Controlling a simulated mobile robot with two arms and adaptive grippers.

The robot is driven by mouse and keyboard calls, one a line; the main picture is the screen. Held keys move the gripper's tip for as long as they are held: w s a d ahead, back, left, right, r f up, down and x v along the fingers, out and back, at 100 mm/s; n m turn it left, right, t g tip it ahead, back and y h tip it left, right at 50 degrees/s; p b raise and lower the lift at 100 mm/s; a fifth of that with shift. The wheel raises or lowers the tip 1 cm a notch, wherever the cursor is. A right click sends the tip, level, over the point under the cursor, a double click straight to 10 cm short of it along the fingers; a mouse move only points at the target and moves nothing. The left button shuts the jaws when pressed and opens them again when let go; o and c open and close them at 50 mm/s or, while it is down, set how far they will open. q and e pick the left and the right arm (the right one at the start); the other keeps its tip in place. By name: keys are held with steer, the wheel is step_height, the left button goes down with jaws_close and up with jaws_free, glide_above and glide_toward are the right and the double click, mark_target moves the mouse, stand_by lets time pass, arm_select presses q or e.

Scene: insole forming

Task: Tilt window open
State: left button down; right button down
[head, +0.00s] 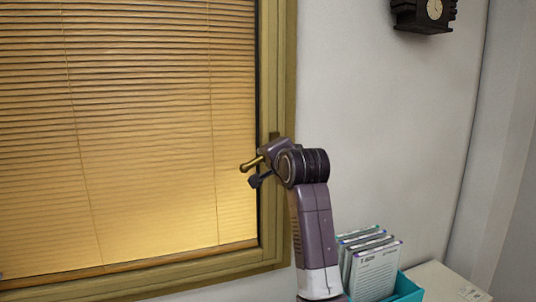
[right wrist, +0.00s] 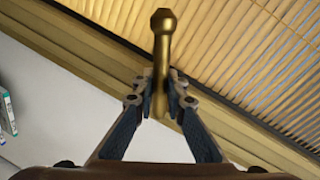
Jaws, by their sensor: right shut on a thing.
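The window (head: 278,90) has a wide olive-gold frame and fills the left of the head view, with slatted blinds (head: 140,120) over its pane. A brass handle (head: 251,164) sits on the right side of the frame and points left, its tip slightly lower. My right gripper (head: 258,172) is at the handle. In the right wrist view the two fingers (right wrist: 161,98) are closed around the handle's shaft, and the round-ended handle (right wrist: 163,45) sticks out beyond them. The handle's base is hidden by my gripper. The window appears flush in its frame. My left gripper is not in view.
A teal box (head: 404,289) with several upright folders (head: 372,262) stands on a pale surface (head: 445,280) at the lower right, close beside my right arm.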

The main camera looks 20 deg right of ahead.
steer(key=shift+a+r+m+y+p, duration=0.2)
steer(key=shift+r+m+y+p, duration=0.25)
steer(key=shift+m+p, duration=0.4)
steer(key=shift+r+m+p, duration=0.25)
steer(key=shift+m+p, duration=0.2)
steer(key=shift+m, duration=0.3)
steer(key=shift+d, duration=0.1)
